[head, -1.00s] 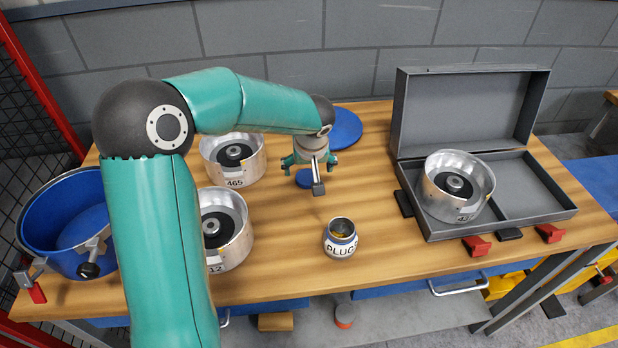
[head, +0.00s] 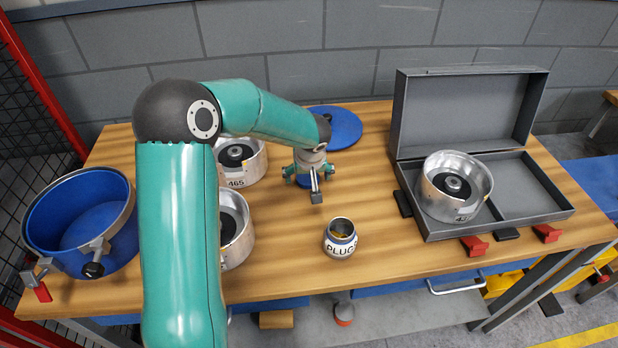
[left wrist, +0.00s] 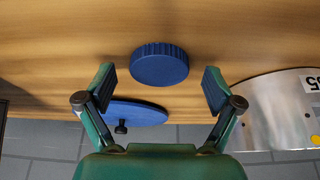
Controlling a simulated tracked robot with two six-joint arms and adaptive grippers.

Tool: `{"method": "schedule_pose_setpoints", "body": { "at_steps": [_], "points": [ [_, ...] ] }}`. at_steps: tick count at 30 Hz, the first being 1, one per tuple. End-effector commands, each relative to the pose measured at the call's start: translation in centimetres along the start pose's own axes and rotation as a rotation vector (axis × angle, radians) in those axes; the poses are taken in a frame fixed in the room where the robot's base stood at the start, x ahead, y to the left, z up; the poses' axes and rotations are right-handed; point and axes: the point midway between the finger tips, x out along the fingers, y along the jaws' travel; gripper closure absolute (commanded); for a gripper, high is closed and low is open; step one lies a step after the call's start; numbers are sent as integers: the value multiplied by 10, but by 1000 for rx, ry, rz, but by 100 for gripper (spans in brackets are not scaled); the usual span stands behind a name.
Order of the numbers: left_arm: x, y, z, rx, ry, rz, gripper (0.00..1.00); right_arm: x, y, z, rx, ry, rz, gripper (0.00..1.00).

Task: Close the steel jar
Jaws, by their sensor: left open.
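The small steel jar (head: 341,240), labelled PLUGS, stands upright and open on the bench, with something yellowish inside. A blue cap with a ribbed edge (left wrist: 160,64) lies flat on the wood in the left wrist view. In the head view it is mostly hidden by my left gripper (head: 308,178). This gripper is open, pointing down over the cap area, behind the jar. In the left wrist view its fingers (left wrist: 160,80) are spread to either side of the cap, with nothing held. My right gripper is not in view.
A larger blue lid with a knob (head: 340,128) lies behind the gripper. Steel drums, one marked 465 (head: 240,160), stand left, partly hidden by my arm. A blue-lined pot (head: 80,222) is far left. An open grey case (head: 530,190) holding a drum is right.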

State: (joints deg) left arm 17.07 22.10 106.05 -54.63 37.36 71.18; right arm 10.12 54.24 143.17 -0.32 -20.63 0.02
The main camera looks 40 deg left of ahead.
Motion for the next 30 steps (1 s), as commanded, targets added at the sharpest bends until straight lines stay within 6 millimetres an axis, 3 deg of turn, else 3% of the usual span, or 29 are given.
{"method": "schedule_pose_setpoints", "body": {
  "at_steps": [4, 11, 23, 30],
  "points": [
    [0, 0, 0, 0, 0, 0, 10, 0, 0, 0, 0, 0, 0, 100],
    [0, 1, 0, 1, 0, 0, 48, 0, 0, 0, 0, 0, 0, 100],
    [-2, 1, 0, 2, 1, 1, 49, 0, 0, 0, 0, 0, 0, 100],
    [-15, 2, -7, 0, 4, 2, 49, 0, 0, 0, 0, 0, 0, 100]
  ]
}}
